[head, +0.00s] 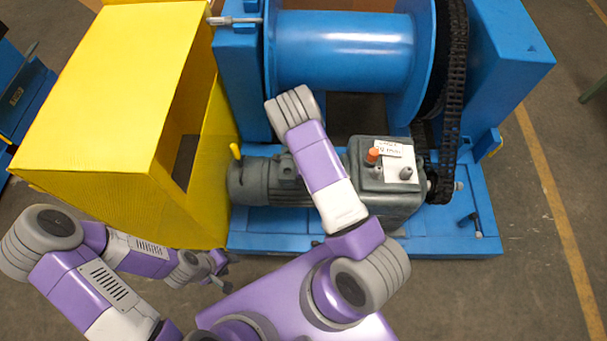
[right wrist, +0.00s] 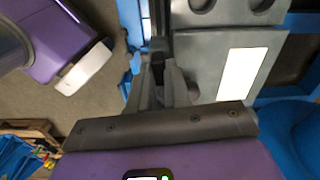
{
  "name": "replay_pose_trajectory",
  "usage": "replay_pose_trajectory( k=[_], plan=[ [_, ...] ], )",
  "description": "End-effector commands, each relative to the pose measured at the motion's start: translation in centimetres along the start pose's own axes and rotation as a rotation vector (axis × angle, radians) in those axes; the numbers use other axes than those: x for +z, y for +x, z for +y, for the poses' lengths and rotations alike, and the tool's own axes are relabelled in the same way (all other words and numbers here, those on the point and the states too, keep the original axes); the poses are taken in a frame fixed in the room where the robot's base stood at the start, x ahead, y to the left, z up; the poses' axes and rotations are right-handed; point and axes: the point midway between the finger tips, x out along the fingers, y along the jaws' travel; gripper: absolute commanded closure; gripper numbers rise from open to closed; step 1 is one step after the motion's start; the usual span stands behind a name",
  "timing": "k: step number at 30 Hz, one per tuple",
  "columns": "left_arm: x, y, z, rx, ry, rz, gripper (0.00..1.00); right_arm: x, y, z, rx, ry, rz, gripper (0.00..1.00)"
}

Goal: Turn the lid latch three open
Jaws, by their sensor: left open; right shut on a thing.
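In the right wrist view my right gripper (right wrist: 165,62) points up the picture, beside the grey gearbox. It is shut on a narrow dark part (right wrist: 158,48), mostly hidden between the fingers; I cannot tell for sure that this is lid latch three. In the head view my own arm hides the right gripper. A dark latch-like lever (head: 476,226) with a pale tip shows on the blue base at the right. My left gripper (head: 222,278) is open and empty, low and left of the blue base.
A grey motor and gearbox (head: 399,204) with a white label (head: 398,162) stands on the blue base (head: 440,240). A black chain (head: 453,80) runs to the blue drum (head: 345,50). A yellow housing (head: 95,90) stands at the left. Floor at the lower right is clear.

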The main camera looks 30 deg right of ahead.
Motion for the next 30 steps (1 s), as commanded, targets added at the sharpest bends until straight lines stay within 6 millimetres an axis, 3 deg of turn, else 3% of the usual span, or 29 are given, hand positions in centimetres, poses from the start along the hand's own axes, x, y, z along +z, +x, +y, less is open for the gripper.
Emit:
replay_pose_trajectory(
  k=[9, 25, 26, 30],
  plan=[
    [0.02, -0.44, 0.17, 0.000, 0.000, 0.000, 0.57, 0.01, -0.01, -0.03, 0.001, 0.110, 0.000, 1.00],
    [0.02, -0.47, 0.18, 0.000, 0.000, 0.000, 0.57, 0.01, 0.02, -0.05, 0.000, 0.132, 0.000, 1.00],
    [0.02, -0.47, 0.18, 0.000, 0.000, 0.000, 0.57, 0.00, 0.02, -0.05, 0.000, 0.132, 0.000, 0.78],
    [0.02, -0.47, 0.18, 0.000, 0.000, 0.000, 0.57, 0.00, 0.01, -0.05, 0.000, 0.130, 0.000, 0.57]
  ],
)
